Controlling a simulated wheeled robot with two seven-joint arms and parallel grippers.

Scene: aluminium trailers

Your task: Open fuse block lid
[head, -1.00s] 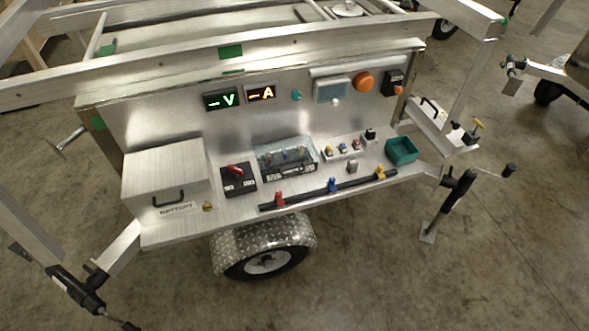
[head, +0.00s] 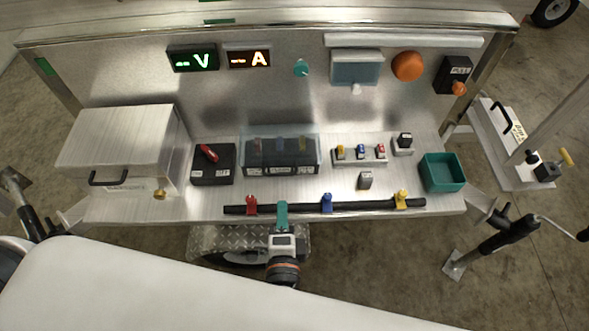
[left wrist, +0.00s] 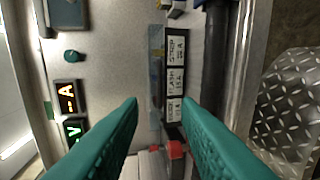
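The fuse block (head: 281,170) is a black base with white labels, in the middle of the metal shelf. Its clear bluish lid (head: 280,146) lies shut over red, blue and yellow fuses. The left wrist view shows the labelled block (left wrist: 175,80) ahead, between the fingertips, with the lid's edge (left wrist: 156,50) beside it. My left gripper (head: 281,207) has teal fingers and is in front of the block, over the shelf's front edge, apart from the lid. In the left wrist view its fingers (left wrist: 160,103) are spread and empty. My right gripper is not in view.
A black bar (head: 300,208) with red, blue and yellow clips runs along the front edge. A red-handled switch (head: 213,164) stands left of the block; small fuses (head: 360,153) and a green bin (head: 442,173) stand right. A metal box (head: 120,150) is far left.

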